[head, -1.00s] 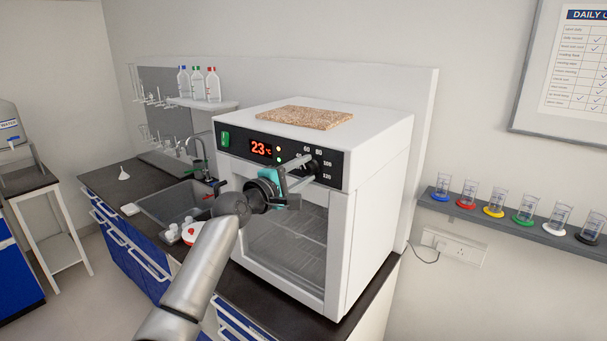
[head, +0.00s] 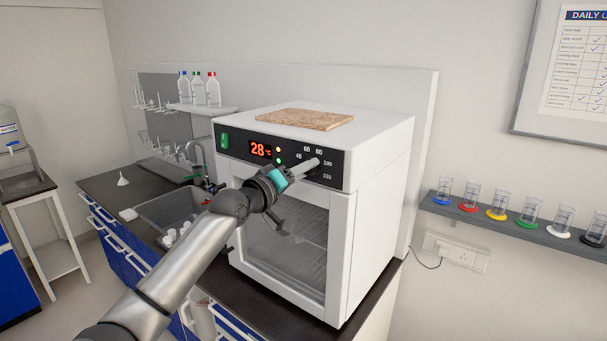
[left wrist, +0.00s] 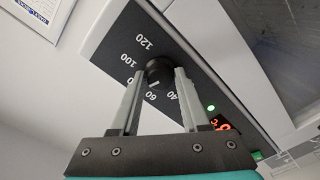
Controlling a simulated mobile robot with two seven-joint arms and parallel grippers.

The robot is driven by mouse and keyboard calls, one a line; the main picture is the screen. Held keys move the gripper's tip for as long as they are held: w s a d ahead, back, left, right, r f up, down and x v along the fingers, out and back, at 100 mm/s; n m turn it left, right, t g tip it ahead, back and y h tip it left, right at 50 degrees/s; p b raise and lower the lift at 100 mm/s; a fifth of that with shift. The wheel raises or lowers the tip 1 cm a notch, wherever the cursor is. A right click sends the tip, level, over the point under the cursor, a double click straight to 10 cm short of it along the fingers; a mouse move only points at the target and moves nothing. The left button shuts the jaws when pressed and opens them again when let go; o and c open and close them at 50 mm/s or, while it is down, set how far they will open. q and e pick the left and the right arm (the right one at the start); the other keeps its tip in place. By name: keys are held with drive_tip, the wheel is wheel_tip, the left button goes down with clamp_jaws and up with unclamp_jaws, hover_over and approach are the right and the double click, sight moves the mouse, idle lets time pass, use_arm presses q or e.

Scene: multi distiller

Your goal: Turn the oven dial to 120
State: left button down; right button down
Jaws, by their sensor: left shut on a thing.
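The white oven (head: 377,190) stands on the counter, with a black control panel (head: 236,140) along its top front. The black round dial (left wrist: 158,68) shows in the left wrist view, ringed by the marks 40 to 120. A pale line on its face appears to point near 60. My left gripper (head: 311,165) is at the dial, and its fingers hide most of it in the head view. In the left wrist view the two fingers (left wrist: 158,77) are shut on the dial, one on each side. The oven display (head: 260,149) reads 28. My right gripper is not in view.
A cork-like board (head: 305,119) lies on the oven top. A sink (head: 180,208) with a tap is left of the oven. A wall shelf (head: 510,222) with several beakers is at the right.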

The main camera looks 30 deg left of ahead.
use_arm(q)
drive_tip(key=m+p, duration=0.3)
drive_tip(key=m, duration=1.5)
drive_tip(key=shift+r+m, duration=0.15)
drive_tip(key=shift+m, duration=0.15)
idle(0.4)
drive_tip(key=shift+c, duration=2.2)
unclamp_jaws()
